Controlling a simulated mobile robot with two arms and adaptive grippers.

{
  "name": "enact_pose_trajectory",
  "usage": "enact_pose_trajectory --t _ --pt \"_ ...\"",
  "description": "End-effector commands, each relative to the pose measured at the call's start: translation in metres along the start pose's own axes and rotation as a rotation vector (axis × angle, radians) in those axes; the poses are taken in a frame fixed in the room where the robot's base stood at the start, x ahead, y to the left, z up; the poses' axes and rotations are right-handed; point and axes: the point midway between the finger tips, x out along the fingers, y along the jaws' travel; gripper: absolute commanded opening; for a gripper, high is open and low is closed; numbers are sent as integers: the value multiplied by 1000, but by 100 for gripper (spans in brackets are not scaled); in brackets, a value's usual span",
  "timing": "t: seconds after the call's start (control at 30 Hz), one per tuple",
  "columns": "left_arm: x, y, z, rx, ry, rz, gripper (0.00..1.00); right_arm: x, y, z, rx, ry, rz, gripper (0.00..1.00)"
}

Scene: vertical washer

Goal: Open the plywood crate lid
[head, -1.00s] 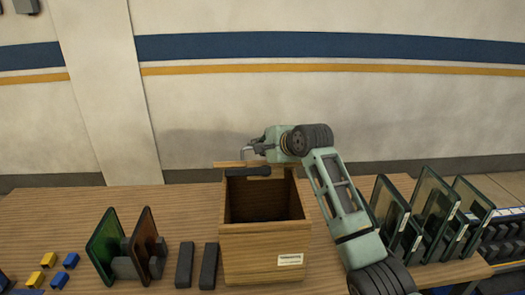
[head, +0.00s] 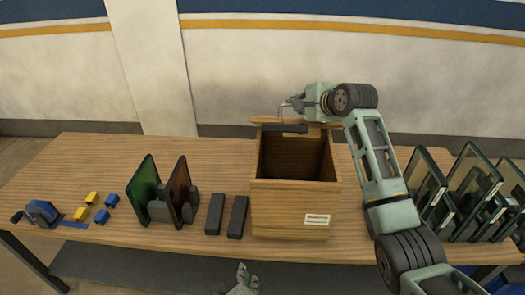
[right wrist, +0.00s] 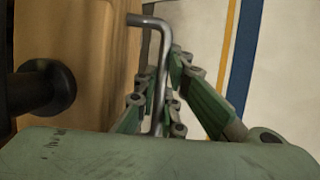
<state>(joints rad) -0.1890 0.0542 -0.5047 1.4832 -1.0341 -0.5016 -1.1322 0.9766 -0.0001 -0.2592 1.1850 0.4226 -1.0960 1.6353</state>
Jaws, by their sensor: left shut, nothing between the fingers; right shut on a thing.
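The plywood crate (head: 290,208) stands on the table, its top open and its inside dark. Its lid (head: 262,120) is raised at the back edge, seen nearly edge-on, with a dark handle (head: 284,129) on its near side. My right gripper (head: 303,101) is behind the lid's upper edge, shut on a bent metal rod (head: 285,105). In the right wrist view the rod (right wrist: 158,70) runs between the fingers, beside a wooden panel (right wrist: 90,60) with a black knob (right wrist: 50,90). My left gripper (head: 243,276) is shut and empty at the bottom, in front of the table.
Two dark blocks (head: 226,215) and a rack with green and brown plates (head: 165,195) stand left of the crate. Small yellow and blue blocks (head: 92,207) lie further left. Framed glass panels (head: 465,190) stand at the right, behind my right arm. A wall is behind the table.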

Motion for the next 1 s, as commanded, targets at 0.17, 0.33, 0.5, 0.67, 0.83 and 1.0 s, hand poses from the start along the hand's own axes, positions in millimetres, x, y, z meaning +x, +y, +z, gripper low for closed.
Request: enact_pose_trajectory --t 0.17,0.33,0.5,0.67,0.83,1.0 --pt "-38 -129 81 407 -269 -188 0 -1 -2 -1 -4 2 -5 0" --pt "-88 -203 137 651 -509 -245 0 -1 -2 -1 -3 2 -4 0" --pt "-119 -235 165 759 -640 -247 0 -1 -1 -1 -3 2 -3 0" --pt "-118 -246 176 782 -671 -244 0 0 -1 -1 -4 2 -2 0" --pt "-95 -259 190 780 -670 -245 0 0 -1 -1 -4 2 -1 0" --pt "-66 -276 207 779 -668 -245 0 0 -1 -1 -4 2 -1 0"
